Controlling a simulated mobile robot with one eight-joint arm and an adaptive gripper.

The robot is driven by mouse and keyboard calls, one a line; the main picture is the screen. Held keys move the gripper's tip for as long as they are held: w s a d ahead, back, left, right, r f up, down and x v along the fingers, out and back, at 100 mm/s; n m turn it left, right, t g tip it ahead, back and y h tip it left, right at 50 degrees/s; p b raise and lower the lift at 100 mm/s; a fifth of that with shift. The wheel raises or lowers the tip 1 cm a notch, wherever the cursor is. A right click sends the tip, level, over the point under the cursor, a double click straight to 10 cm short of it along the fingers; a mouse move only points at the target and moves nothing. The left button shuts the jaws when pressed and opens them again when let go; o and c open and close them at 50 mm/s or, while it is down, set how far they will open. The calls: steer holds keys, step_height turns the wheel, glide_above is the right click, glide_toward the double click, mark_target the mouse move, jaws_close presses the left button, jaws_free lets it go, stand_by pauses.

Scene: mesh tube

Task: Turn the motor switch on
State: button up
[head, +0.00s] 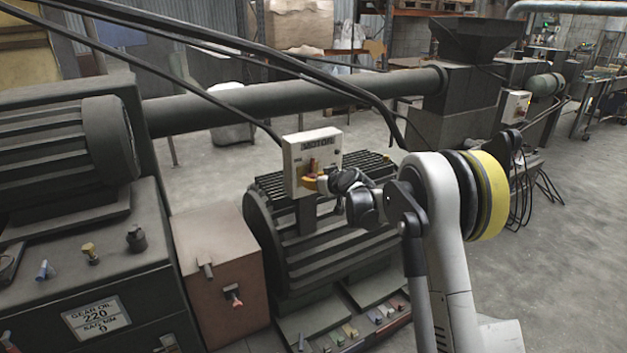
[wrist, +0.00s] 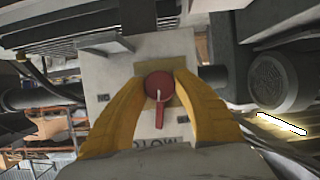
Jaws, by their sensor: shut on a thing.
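The motor switch is a pale box (head: 297,158) labelled MOTOR on top of the dark finned motor (head: 290,235). In the wrist view, the box face (wrist: 118,70) carries a red round knob (wrist: 158,86) with a handle and a white mark. The handle points down there, towards the upside-down MOTOR label (wrist: 156,144). My gripper (head: 317,183) has yellow fingers, which also show in the wrist view (wrist: 160,80). They are shut on the knob, one on each side.
A thick dark pipe (head: 290,97) runs behind the switch box. Black cables (head: 230,45) cross above it. A brown box (head: 215,245) and a machine with a GEAR OIL plate (head: 97,316) stand to the left. Open floor (head: 540,220) is at the right.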

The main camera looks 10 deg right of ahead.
steer(key=m+y, duration=0.2)
steer(key=m, duration=0.1)
steer(key=shift+g, duration=0.3)
steer(key=m+y, duration=0.1)
steer(key=m, duration=0.1)
steer(key=shift+m+y, duration=0.3)
steer(key=m+y+b, duration=0.1)
steer(key=m+y, duration=0.1)
steer(key=m, duration=0.1)
steer(key=shift+f, duration=0.1)
steer(key=shift+m+y+b, duration=0.55)
steer(key=shift+m+y, duration=0.15)
steer(key=shift+m, duration=0.7)
steer(key=shift+t, duration=0.4)
steer(key=o, duration=1.2)
